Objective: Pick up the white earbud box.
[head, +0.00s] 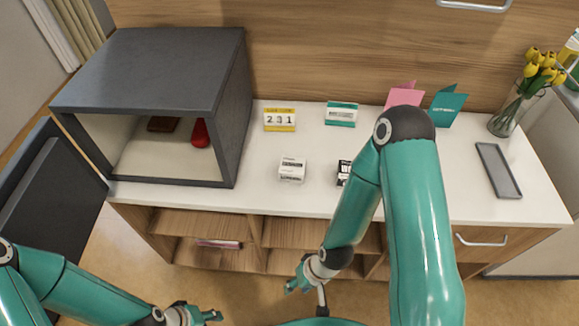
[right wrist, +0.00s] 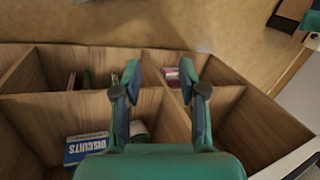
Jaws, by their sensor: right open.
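A small white box (head: 292,170) with dark print, which looks like the earbud box, sits on the white counter, right of the grey cabinet. It does not show in the right wrist view. My right gripper (head: 304,283) is below and in front of the counter edge, well apart from the box. In the right wrist view its two fingers (right wrist: 160,76) are spread with nothing between them, over the shelf compartments. My left gripper (head: 202,316) is low at the bottom edge of the head view, partly cut off, and its finger opening is unclear.
The counter (head: 235,197) also bears a dark box (head: 343,170) partly behind my right arm, a calendar (head: 279,119), a teal-white box (head: 341,114), cards (head: 446,106), a tulip vase (head: 507,117) and a grey tray (head: 498,170). The open-fronted cabinet (head: 150,70) stands left.

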